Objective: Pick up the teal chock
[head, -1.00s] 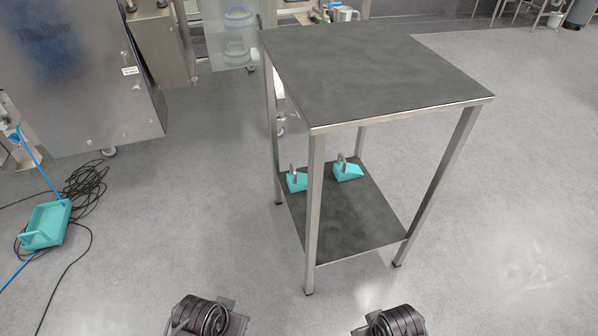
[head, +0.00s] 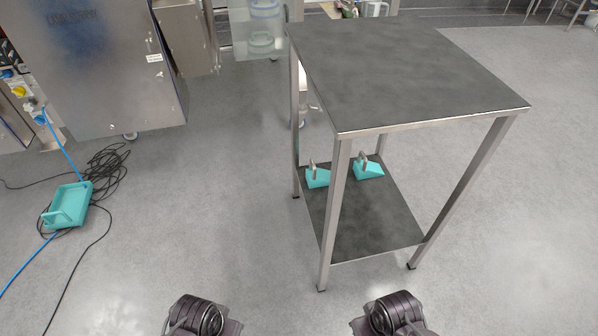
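Two teal wedge-shaped chocks with metal handles rest on the table's lower shelf (head: 375,232). One teal chock (head: 318,178) is near the shelf's left edge, partly behind the front table leg. The other teal chock (head: 369,171) is a little to its right, towards the back. Part of my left arm shows at the bottom left of centre and part of my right arm at the bottom right of centre, both well short of the shelf. The fingers of both grippers are outside the picture.
A dark-topped metal table (head: 410,75) stands over the shelf on metal legs. A teal tray with a handle (head: 70,208) lies on the floor at left among black cables (head: 108,170) and a blue hose. A steel cabinet (head: 95,65) stands at upper left. The floor in front is clear.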

